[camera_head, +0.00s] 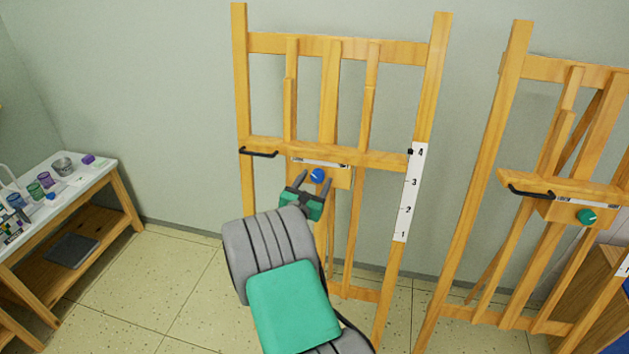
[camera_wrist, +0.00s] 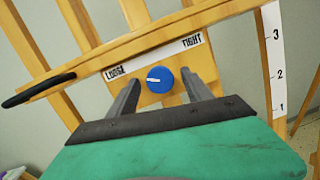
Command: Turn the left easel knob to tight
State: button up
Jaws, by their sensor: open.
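The left easel (camera_head: 435,70) is wooden and stands against the wall. Its blue knob (camera_head: 317,175) sits on a small wooden block below the cross ledge. In the wrist view the blue knob (camera_wrist: 160,80) has a white pointer mark aimed left, toward the LOOSE end of the label strip (camera_wrist: 152,58); TIGHT is at the strip's right end. My gripper (camera_head: 310,180) is in front of the knob. In the wrist view my gripper (camera_wrist: 165,90) is open, with one finger on each side of the knob and visible gaps; contact is not seen.
A black handle (camera_head: 259,152) juts from the ledge's left end. A numbered scale (camera_head: 410,192) runs down the right post. A second easel with a green knob (camera_head: 587,216) stands at right. A table (camera_head: 105,163) with jars is at left.

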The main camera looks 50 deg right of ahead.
grip_shut()
dwell(0.7)
